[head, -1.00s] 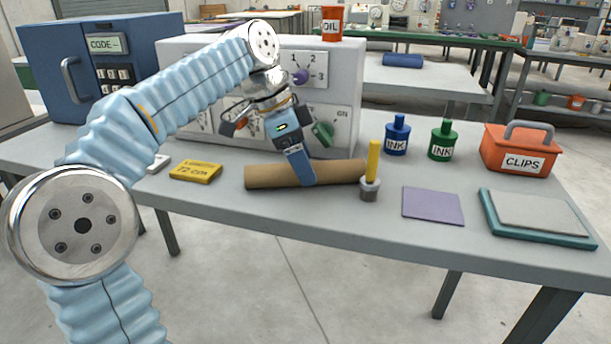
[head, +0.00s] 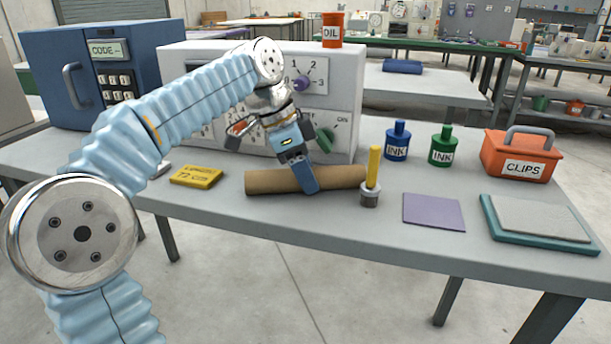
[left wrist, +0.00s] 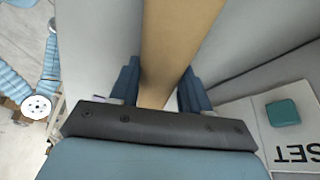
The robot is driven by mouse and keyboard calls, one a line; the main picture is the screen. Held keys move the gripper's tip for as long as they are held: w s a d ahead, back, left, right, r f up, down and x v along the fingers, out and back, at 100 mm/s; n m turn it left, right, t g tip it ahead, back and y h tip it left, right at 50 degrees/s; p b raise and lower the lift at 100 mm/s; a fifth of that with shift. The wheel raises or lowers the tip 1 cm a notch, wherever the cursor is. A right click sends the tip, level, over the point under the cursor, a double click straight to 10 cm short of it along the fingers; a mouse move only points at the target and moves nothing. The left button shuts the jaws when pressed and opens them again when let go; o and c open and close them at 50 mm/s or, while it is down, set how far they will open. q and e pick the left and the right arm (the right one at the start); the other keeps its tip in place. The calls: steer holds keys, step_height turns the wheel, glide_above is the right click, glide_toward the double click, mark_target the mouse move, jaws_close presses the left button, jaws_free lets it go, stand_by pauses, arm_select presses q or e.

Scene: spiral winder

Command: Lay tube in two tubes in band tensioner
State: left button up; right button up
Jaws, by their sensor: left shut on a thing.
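A long brown tube (head: 270,181) lies sideways near the front edge of the grey bench. My left gripper (head: 305,186) is shut on the tube, right of its middle, pointing down with a tilt. In the left wrist view the tube (left wrist: 175,40) runs between the two blue fingers (left wrist: 158,90). Whether the tube touches the bench is hard to tell. A yellow stick in a small grey base (head: 370,196) stands just by the tube's right end. I cannot make out which thing is the band tensioner. My right gripper is out of view.
The white dial machine (head: 345,100) stands close behind the tube. A yellow card (head: 196,177) lies to the left. Blue ink (head: 397,146), green ink (head: 443,150), a purple sheet (head: 433,211), an orange clips box (head: 518,160) and a teal-edged pad (head: 540,243) occupy the right side.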

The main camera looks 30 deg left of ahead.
arm_select(q)
steer(key=shift+r, duration=0.5)
steer(key=r, duration=0.3)
steer(key=shift+s+p, duration=0.25)
steer(key=shift+p, duration=0.15)
steer(key=s+a+r, duration=0.2)
steer(key=s+r, duration=0.7)
steer(key=s, duration=0.4)
steer(key=shift+s, duration=0.25)
